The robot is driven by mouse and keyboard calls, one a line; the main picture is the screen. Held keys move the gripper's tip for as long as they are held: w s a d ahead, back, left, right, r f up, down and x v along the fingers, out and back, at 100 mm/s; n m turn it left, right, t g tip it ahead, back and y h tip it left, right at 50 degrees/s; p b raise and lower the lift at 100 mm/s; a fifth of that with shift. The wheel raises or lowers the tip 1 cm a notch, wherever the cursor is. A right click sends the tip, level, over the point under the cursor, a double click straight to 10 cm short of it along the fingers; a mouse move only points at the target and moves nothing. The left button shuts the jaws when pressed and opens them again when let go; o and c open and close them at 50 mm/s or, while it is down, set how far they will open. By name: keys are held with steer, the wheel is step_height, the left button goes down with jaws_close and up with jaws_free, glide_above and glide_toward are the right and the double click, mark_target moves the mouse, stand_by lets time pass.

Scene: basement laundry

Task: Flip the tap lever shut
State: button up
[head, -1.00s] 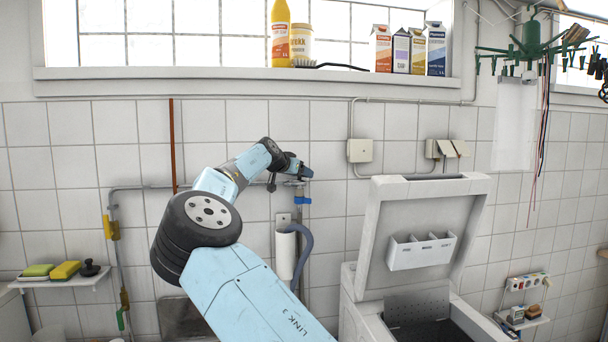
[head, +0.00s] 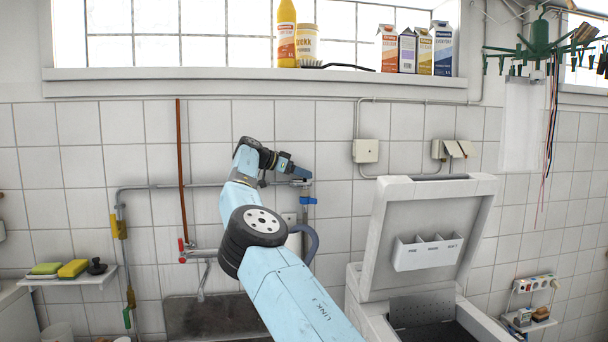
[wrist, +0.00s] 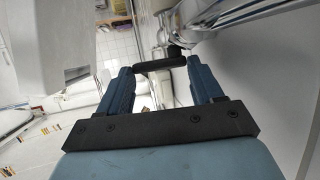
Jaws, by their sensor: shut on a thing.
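My gripper (head: 306,176) is at the upper end of the wall pipe, right of the middle in the head view. The bar lies near chrome pipework (wrist: 235,18). I cannot tell for sure whether this bar is the tap lever; the head view is too small there to show the grip.
A red-handled tap (head: 183,246) hangs over a sink (head: 205,318) to the left. An open white top-loader lid (head: 425,215) stands close on the right. A sill with bottles and cartons (head: 390,48) runs above.

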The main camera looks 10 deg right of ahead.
steer(key=shift+w+a+m+g, duration=0.15)
steer(key=shift+a+m+g, duration=0.05)
steer(key=shift+m+g, duration=0.45)
stand_by(0.4)
steer(key=o, duration=1.1)
steer(key=shift+c, duration=0.2)
